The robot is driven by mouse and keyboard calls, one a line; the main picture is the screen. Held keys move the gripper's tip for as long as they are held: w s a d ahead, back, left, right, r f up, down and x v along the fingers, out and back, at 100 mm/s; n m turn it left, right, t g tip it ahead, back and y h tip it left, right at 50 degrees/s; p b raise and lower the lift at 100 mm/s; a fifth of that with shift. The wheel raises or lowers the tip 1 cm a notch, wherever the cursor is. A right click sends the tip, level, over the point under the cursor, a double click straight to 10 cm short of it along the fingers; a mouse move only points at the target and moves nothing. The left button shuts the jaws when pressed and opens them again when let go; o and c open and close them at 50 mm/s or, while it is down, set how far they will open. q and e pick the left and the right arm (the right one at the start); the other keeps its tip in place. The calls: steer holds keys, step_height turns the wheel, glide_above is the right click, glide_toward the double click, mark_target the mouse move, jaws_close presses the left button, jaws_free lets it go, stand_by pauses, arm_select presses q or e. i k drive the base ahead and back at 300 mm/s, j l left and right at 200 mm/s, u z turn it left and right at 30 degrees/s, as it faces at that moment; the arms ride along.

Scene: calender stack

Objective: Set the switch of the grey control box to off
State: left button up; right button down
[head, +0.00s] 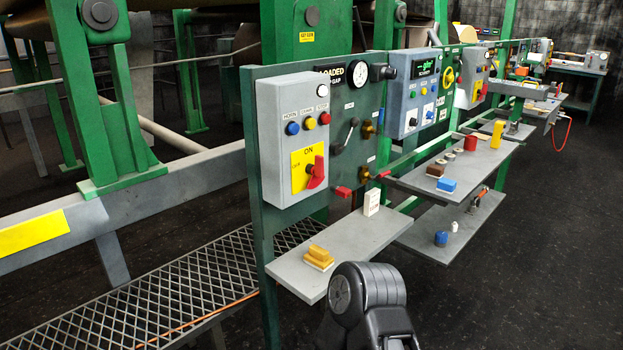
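The nearest grey control box (271,150) is mounted on a green panel left of centre. Its front has a row of blue, yellow and red round buttons. Below them is a yellow plate (300,158) marked ON at the top, with smaller lettering on its left that I cannot read clearly. A red rotary switch (317,173) sits at the plate's lower right; its handle looks slanted, and I cannot tell which mark it points to. A dark link of my arm shows at the bottom centre, below and apart from the box. Neither gripper is in view.
A grey shelf (345,262) below the box holds a yellow block (320,254) and a white block (372,201). A gauge (357,74) and a black lever (346,135) are right of the box. More boxes and shelves run rightward. The dark floor at right is open.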

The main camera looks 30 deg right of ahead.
mark_target(317, 178)
steer(key=l+z, duration=0.1)
steer(key=l, duration=0.8)
steer(key=i+l+z, duration=0.15)
steer(key=l, duration=0.3)
steer(key=l+z, duration=0.1)
steer(key=l, duration=0.35)
steer(key=i+l+z, duration=0.1)
steer(key=l, duration=0.35)
steer(key=i+l, duration=0.1)
steer(key=l, duration=0.35)
steer(key=l+z, duration=0.15)
steer(key=l, duration=0.25)
steer(key=i+l+z, duration=0.1)
steer(key=l, duration=0.35)
steer(key=i, duration=0.1)
